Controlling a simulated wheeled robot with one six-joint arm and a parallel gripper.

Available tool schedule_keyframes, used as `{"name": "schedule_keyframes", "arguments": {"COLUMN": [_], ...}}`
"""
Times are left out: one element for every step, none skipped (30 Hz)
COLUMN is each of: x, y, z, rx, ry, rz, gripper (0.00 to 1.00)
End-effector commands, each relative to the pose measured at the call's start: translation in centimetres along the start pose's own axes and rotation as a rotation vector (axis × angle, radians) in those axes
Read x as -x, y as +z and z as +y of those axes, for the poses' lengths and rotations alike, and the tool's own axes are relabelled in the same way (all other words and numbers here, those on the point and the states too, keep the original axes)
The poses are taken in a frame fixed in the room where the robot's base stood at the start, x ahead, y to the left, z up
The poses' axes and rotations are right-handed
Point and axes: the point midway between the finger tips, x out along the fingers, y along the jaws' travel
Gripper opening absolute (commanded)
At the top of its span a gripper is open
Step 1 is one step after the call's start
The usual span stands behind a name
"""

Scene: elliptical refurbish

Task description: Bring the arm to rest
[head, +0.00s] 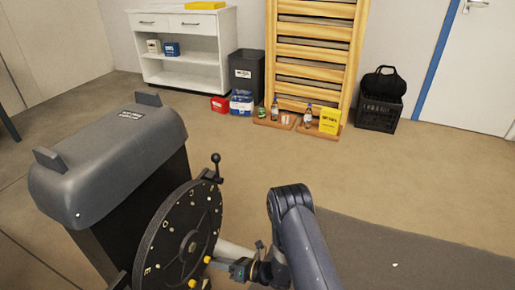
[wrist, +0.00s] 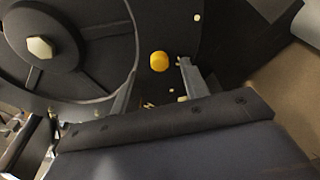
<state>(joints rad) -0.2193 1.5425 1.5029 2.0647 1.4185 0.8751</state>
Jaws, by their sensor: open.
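My arm reaches in from the bottom of the head view and bends down to the left. My gripper (head: 236,268) is low beside the dark round disc (head: 180,238) of the elliptical machine (head: 110,155). In the wrist view my gripper (wrist: 155,88) shows two fingers spread apart, with nothing seen between them. A yellow knob (wrist: 159,61) on the machine's dark surface lies just beyond the fingers. I cannot tell whether a finger touches the machine.
A crank with a black ball knob (head: 216,158) stands up at the disc's edge. A dark mat (head: 410,250) lies at right. Open floor stretches behind, up to a white shelf (head: 185,50), a grey bin (head: 246,72), wooden wall bars (head: 312,50) and a black crate (head: 378,115).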

Motion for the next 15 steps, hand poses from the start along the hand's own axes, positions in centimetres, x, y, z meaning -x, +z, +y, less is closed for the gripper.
{"name": "schedule_keyframes", "arguments": {"x": [-1.1,-1.6,-2.3,-2.8,-2.3,-1.2,-1.3,-1.3,-0.3,0.2,0.8,1.6,2.2,2.7,3.5], "y": [-0.3,-0.2,-0.2,-0.2,0.1,0.1,0.0,-0.1,-0.3,-0.4,-0.5,-0.6,-0.7,-0.8,-0.9], "z": [-0.1,-0.1,-0.1,-0.1,0.1,0.2,0.3,0.3,0.0,0.0,0.0,0.0,-0.1,-0.1,-0.1], "rx": [0.002,0.002,0.003,0.003,-0.002,-0.005,-0.004,-0.004,-0.004,-0.004,-0.005,-0.005,-0.004,-0.004,-0.005], "ry": [0.004,0.003,0.004,0.004,-0.001,-0.005,-0.002,-0.002,-0.005,-0.004,-0.005,-0.005,-0.005,-0.005,-0.005], "rz": [0.004,0.003,0.003,0.002,-0.001,-0.002,0.0,0.0,-0.003,-0.002,-0.003,-0.003,-0.003,-0.003,-0.003], "gripper": [0.43,0.43,0.43,0.43,0.43,0.43,0.43,0.43,0.43,0.43,0.43,0.43,0.43,0.43,0.43]}}
